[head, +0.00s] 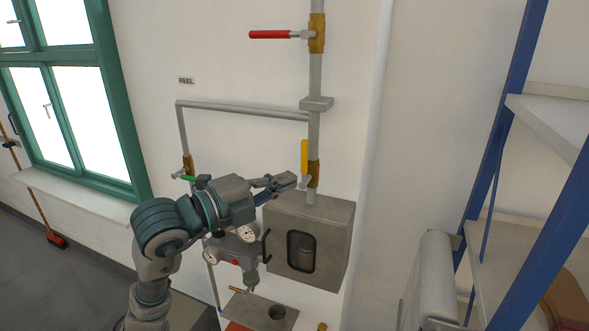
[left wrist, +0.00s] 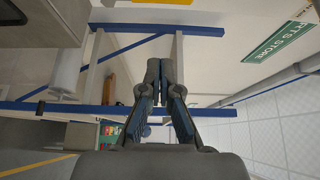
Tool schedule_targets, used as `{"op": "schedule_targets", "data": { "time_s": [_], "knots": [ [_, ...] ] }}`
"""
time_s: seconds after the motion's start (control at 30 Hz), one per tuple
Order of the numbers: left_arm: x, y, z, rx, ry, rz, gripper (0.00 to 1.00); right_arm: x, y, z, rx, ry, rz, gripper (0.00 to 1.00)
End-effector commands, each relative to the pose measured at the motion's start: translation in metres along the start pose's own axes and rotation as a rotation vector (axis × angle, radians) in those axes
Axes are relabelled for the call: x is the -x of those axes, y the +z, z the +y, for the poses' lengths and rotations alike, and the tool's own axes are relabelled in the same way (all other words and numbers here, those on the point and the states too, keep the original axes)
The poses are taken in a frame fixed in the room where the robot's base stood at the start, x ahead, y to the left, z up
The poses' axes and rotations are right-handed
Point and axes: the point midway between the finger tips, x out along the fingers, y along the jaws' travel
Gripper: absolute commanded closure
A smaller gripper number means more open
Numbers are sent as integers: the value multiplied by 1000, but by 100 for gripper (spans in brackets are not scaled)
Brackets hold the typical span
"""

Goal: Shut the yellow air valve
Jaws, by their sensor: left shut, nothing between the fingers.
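The yellow air valve has a yellow lever (head: 304,157) that stands upright, in line with the grey vertical pipe, on a brass body (head: 313,174). My left gripper (head: 294,181) is shut and empty. In the head view its fingertips are just below and left of the lever, by the brass body; I cannot tell whether they touch it. The left wrist view shows the shut fingertips (left wrist: 160,68) together, with a yellow piece (left wrist: 172,2) cut off at the top edge, perhaps the lever. My right gripper is not in view.
A red-handled valve (head: 270,34) sits higher on the pipe, its handle level. A green-handled valve (head: 196,180) is on the left branch. A grey box with a window (head: 330,228) is below the yellow valve. Blue-framed shelving (head: 515,75) stands at the right.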

Motion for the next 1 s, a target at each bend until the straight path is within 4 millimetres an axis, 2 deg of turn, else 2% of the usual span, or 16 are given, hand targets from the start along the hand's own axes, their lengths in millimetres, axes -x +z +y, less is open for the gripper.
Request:
{"op": "schedule_targets", "data": {
  "time_s": [0.17,0.4,0.5,0.7,1.0],
  "knots": [
    [-28,-1,-3,2,2,3,100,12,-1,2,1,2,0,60],
    [-80,-1,-4,3,2,4,100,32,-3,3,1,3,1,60],
    [-96,2,-3,1,1,1,100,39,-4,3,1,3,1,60],
    [-84,30,-2,1,0,0,100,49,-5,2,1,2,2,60],
    [-81,38,0,-1,0,1,100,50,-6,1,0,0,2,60]
  ]
}}
